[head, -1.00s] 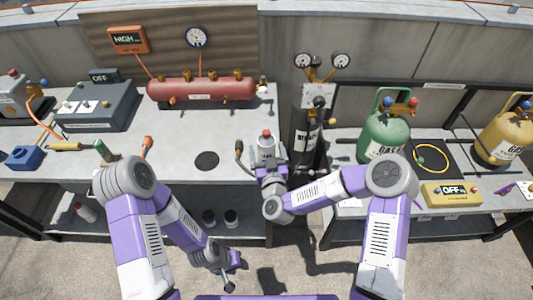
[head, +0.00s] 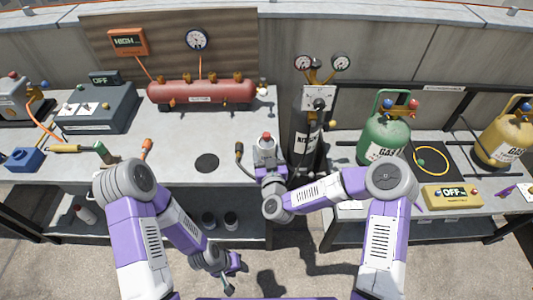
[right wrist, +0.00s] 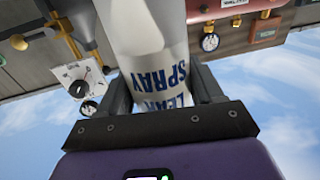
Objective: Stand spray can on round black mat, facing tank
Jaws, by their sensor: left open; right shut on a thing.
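The white spray can (head: 266,146) with a red cap is upright in my right gripper (head: 268,168), at the grey bench's right end. In the right wrist view the can (right wrist: 148,45) sits between both fingers of the gripper (right wrist: 162,88), its blue "LEAK SPRAY" lettering upside down. The can's lower part is hidden by the gripper in the head view. The round black mat (head: 207,163) lies bare on the bench, left of the can. The red horizontal tank (head: 200,91) stands behind the mat. My left gripper (head: 229,274) is open and empty, low in front of the bench.
A hose end (head: 239,150) stands between mat and can. A dark cylinder with gauges (head: 306,135) stands close right of the can. An orange-tipped tool (head: 146,147) lies left of the mat. The bench (head: 185,130) is clear between mat and tank.

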